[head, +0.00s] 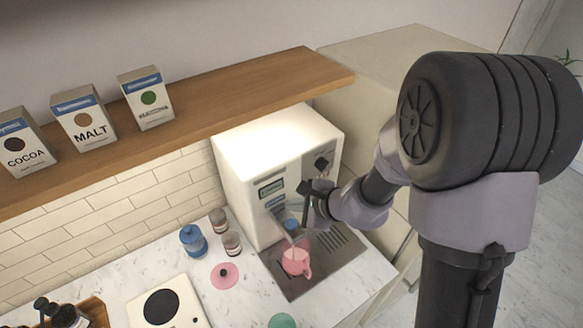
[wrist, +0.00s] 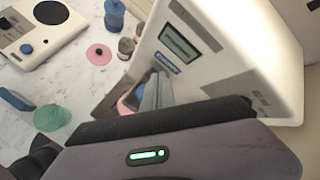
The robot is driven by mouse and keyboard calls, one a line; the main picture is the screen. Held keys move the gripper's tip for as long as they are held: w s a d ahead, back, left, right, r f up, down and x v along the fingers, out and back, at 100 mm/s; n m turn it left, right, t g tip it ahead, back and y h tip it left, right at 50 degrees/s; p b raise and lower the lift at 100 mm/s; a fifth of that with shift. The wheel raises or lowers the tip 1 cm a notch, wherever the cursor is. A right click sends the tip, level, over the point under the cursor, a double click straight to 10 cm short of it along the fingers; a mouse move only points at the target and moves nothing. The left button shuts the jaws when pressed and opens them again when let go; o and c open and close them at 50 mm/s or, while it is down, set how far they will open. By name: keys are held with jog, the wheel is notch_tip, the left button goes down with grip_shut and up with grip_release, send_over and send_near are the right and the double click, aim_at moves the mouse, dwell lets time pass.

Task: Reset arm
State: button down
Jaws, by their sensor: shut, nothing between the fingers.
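My gripper (head: 290,226) is in front of the white coffee machine (head: 258,150), beside its front panel. Its fingers are shut with nothing between them. A pink mug (head: 296,262) stands on the machine's dark drip tray (head: 320,262), just below the fingertips. In the wrist view the grey fingers (wrist: 155,92) show against the machine's front (wrist: 205,55), and the pink mug (wrist: 128,103) is mostly hidden behind my wrist. I cannot tell whether the fingers touch the machine.
A wooden shelf (head: 215,95) holding boxes runs above the counter. Left of the machine are a blue canister (head: 194,241), small jars (head: 232,243), a pink lid (head: 224,276) and a white scale (head: 185,310). A green round item (head: 282,321) lies at the front.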

jog(key=shift+a+b, duration=0.15)
jog(key=shift+b, duration=0.4)
jog(key=s+a+f+n+g+y+b, duration=0.1)
jog(key=s+f+n+b, duration=0.1)
jog(key=s+n+b, duration=1.05)
jog(key=s+d+f+h+b, duration=0.5)
jog(key=s+d+b, duration=0.5)
jog(key=b, duration=0.5)
notch_tip(320, 180, down, 2)
jog(key=shift+d+f+n+h, duration=0.2)
jog(key=shift+d+n+h, duration=0.15)
jog(key=shift+n, duration=0.1)
